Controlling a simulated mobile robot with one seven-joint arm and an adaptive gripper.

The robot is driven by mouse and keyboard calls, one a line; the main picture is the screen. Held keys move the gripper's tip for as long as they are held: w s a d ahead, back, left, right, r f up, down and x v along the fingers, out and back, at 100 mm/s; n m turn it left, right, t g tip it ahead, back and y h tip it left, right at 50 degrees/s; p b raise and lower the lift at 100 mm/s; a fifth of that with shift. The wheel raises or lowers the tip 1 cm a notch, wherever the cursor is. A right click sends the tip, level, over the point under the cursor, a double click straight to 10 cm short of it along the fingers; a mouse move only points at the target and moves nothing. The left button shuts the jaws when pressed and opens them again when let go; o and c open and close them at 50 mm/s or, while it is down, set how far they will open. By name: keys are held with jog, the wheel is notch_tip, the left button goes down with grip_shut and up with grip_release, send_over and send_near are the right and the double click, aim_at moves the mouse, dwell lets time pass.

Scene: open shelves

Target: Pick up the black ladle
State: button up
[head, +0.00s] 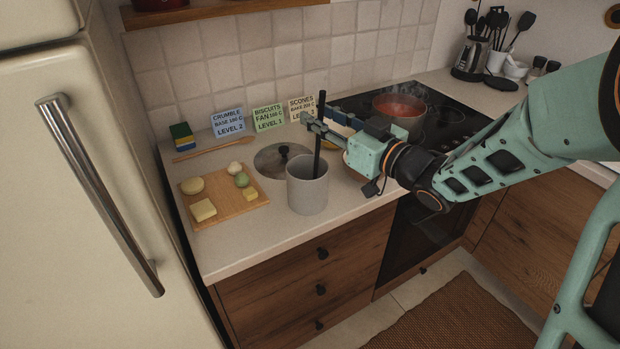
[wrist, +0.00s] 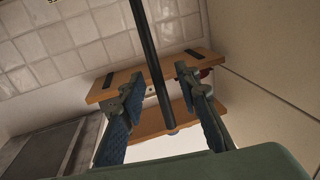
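The black ladle (head: 318,155) stands nearly upright in a grey cylindrical pot (head: 307,192) on the counter. Only its long thin handle shows; its lower end is hidden inside the pot. In the wrist view the handle (wrist: 148,50) runs from the top edge down between my fingers. My gripper (head: 319,117) is at the upper part of the handle, above the pot's rim, reaching in from the right. In the wrist view its two fingers (wrist: 149,80) are spread, one on each side of the handle, with visible gaps.
A cutting board (head: 232,209) with food pieces lies left of the pot. A round lid (head: 281,160) lies behind it. Recipe cards (head: 268,118) lean on the wall. A pot of red liquid (head: 399,105) stands on the hob behind my gripper. The fridge (head: 60,230) bounds the left.

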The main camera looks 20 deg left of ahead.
jog(key=shift+a, duration=0.1)
grip_shut()
jog(key=shift+r, duration=0.1)
dwell(0.3)
